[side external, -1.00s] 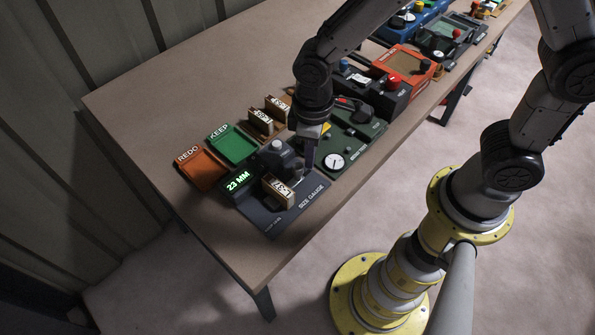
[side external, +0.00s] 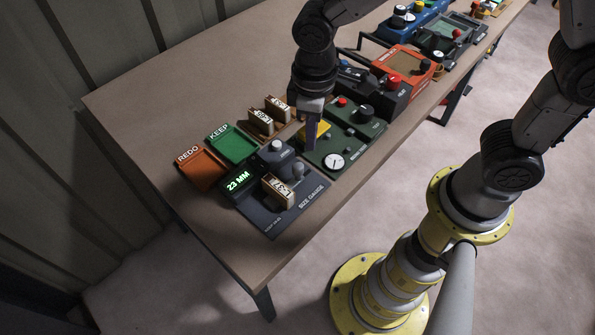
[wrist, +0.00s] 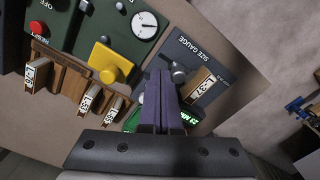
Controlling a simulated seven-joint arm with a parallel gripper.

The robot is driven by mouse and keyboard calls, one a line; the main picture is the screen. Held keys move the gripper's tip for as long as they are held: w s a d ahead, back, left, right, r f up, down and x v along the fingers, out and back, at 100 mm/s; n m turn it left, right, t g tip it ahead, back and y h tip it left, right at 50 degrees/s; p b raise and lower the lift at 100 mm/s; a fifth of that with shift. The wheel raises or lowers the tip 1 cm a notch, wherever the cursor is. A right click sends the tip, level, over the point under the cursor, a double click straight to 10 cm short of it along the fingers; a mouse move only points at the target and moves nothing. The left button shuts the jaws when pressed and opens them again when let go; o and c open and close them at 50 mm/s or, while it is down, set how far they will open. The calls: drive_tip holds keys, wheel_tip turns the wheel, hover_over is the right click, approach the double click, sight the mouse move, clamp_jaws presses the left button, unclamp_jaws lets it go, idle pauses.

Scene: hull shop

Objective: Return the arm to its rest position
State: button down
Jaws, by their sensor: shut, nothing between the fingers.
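My gripper (side external: 311,133) is shut and empty. It hangs above the table between the size gauge and the green panel with a dial, apart from both as far as I can tell. In the wrist view its purple fingers (wrist: 161,95) lie together and cover part of the size gauge (wrist: 205,62). In the side view the size gauge (side external: 261,217) reads 23 MM. A block marked L-37 (side external: 277,190) sits on it, and the block also shows in the wrist view (wrist: 198,86).
The orange REDO tray (side external: 202,168) and green KEEP tray (side external: 233,146) stand left of the gauge. A wooden rack (wrist: 70,71) holds labelled blocks. The green dial panel (side external: 352,148), a red device (side external: 403,65) and others line the table (side external: 150,95). Its left part is clear.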

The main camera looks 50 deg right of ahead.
drive_tip(key=s+d+r+m+t, duration=0.2)
drive_tip(key=d+r+m+t, duration=0.15)
drive_tip(key=d+r, duration=0.7)
drive_tip(key=s+d+r+m+t, duration=0.1)
drive_tip(key=s+d, duration=0.1)
drive_tip(key=s, duration=0.3)
drive_tip(key=s+d+r+m+t, duration=0.1)
drive_tip(key=s+d+r, duration=0.1)
drive_tip(key=s, duration=0.4)
